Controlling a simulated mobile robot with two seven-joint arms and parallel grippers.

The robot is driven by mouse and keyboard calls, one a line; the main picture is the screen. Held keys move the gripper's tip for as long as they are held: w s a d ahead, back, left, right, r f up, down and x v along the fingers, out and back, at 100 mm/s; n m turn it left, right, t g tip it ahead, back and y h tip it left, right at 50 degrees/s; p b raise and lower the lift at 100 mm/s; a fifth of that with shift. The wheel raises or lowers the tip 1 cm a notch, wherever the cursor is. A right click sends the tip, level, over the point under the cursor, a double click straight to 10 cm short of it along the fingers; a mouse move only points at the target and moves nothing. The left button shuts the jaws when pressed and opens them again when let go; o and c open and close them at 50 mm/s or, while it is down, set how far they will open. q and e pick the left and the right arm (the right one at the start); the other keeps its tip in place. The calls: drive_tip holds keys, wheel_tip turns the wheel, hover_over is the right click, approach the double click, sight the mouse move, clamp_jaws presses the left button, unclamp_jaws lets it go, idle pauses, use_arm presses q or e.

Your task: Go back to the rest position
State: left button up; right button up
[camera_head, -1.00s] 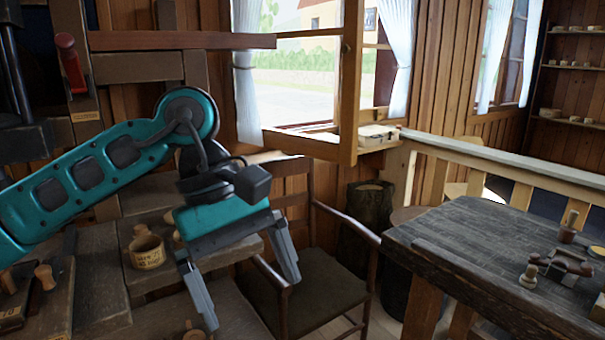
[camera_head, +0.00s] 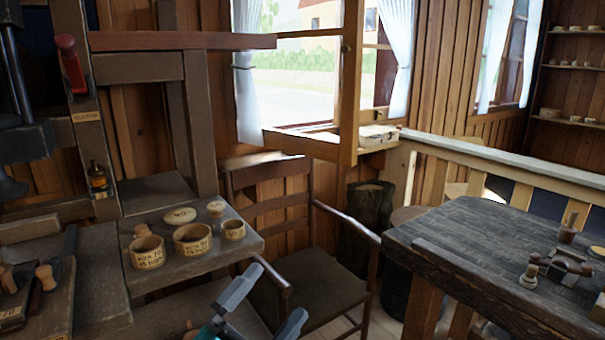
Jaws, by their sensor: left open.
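My left gripper (camera_head: 266,307) shows at the bottom edge of the head view, with its two grey fingers apart and nothing between them. It is low, in front of the wooden armchair (camera_head: 318,287) and right of the workbench. Most of my left arm is out of the picture. My right gripper is not in view.
A dark wooden table (camera_head: 470,245) with small turned pieces stands at the right.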

use_arm(q)
drive_tip(key=s+a+f+n+g+y, duration=0.2)
drive_tip(key=s+a+f+n+y, duration=0.2)
drive_tip(key=f, duration=0.5)
drive_tip(key=s+a+f+n+g+y, duration=0.2)
drive_tip(key=s+a+f+n+y, duration=0.2)
drive_tip(key=f+n, duration=0.4)
drive_tip(key=s+a+f+n+g+y, duration=0.2)
drive_tip(key=s+a+f+n+y, duration=0.2)
drive_tip(key=f, duration=0.7)
drive_tip(key=shift+s+a+f+n+g+y, duration=0.25)
drive_tip(key=shift+s+a+n+g+y, duration=0.25)
drive_tip(key=shift+s+n, duration=0.6)
